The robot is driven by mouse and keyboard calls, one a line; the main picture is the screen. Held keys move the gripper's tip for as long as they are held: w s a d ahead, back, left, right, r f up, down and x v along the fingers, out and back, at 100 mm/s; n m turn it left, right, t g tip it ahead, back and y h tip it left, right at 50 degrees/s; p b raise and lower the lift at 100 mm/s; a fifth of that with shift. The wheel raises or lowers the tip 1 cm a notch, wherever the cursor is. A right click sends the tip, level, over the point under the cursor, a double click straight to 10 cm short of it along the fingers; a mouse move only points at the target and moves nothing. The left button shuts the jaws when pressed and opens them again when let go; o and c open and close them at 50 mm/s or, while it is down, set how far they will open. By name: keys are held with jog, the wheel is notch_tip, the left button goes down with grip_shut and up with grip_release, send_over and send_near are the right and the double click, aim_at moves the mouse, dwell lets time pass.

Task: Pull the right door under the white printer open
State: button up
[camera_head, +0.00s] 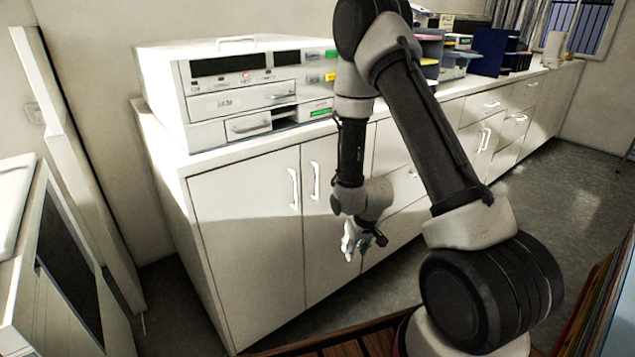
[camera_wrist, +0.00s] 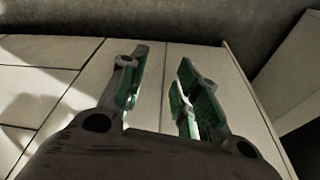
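The white printer (camera_head: 240,85) stands on the left end of the long white cabinet's counter. Under it are a left door (camera_head: 245,240) and a right door (camera_head: 335,245), both looking closed. Their pale upright handles, the left one (camera_head: 294,188) and the right one (camera_head: 315,180), sit side by side near the seam. My gripper (camera_head: 355,245) hangs in front of the right door's right side, lower than its handle. In the wrist view my gripper (camera_wrist: 162,80) is open, with green pads apart and a door seam visible between them. Pale slivers beside the fingers may be handles; I cannot tell.
More doors and drawers (camera_head: 480,125) continue right along the cabinet. Trays and dark folders (camera_head: 490,50) stand on the counter. A white appliance (camera_head: 60,270) is at the left front. Colored upright items (camera_head: 600,300) fill the lower right corner. Grey floor (camera_head: 545,165) is open at right.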

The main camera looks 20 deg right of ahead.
jog(key=w+a+f+t, duration=0.2)
jog(key=w+f+t, duration=0.2)
jog(key=w+f, duration=0.2)
jog(key=t+y, duration=0.2)
jog(key=t, duration=0.9)
send_near(318, 182)
jog(key=w, duration=0.7)
jog(key=w+a, duration=0.1)
jog(key=w, duration=0.1)
jog(key=shift+w+a+r, duration=0.1)
jog(key=shift+w+r, duration=0.1)
jog(key=shift+w, duration=0.1)
jog(key=shift+w+a, duration=0.1)
jog(key=shift+w, duration=0.3)
grip_shut()
